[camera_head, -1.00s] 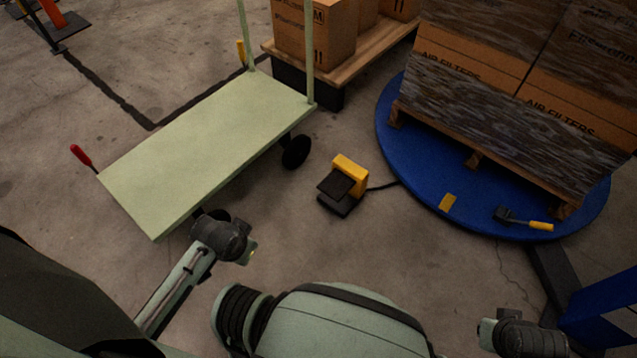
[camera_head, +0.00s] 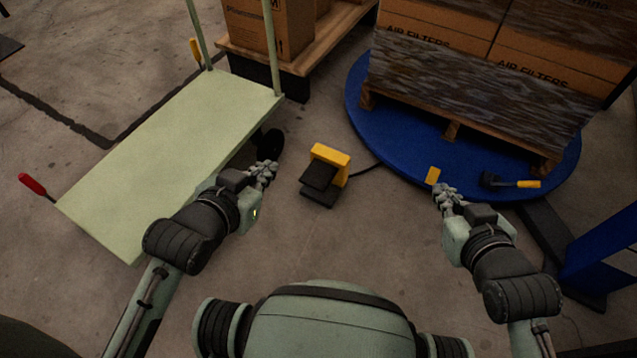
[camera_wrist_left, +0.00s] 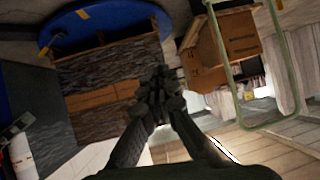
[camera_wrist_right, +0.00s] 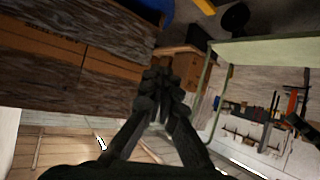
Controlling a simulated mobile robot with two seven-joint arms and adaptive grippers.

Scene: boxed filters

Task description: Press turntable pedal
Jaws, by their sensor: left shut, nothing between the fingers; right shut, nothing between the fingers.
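The turntable pedal (camera_head: 320,183) is a black foot pedal with a yellow guard, on the concrete floor in the middle of the head view. A cable runs from it to the blue turntable (camera_head: 395,158), which carries a pallet of air filter boxes. My left gripper (camera_head: 265,170) is shut and empty, left of the pedal and apart from it in the picture. My right gripper (camera_head: 446,194) is shut and empty, right of the pedal, in front of the turntable's near edge in the picture. Neither wrist view clearly shows the pedal.
A blue machine part (camera_head: 605,250) stands at the right. Floor in front of the pedal is bare.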

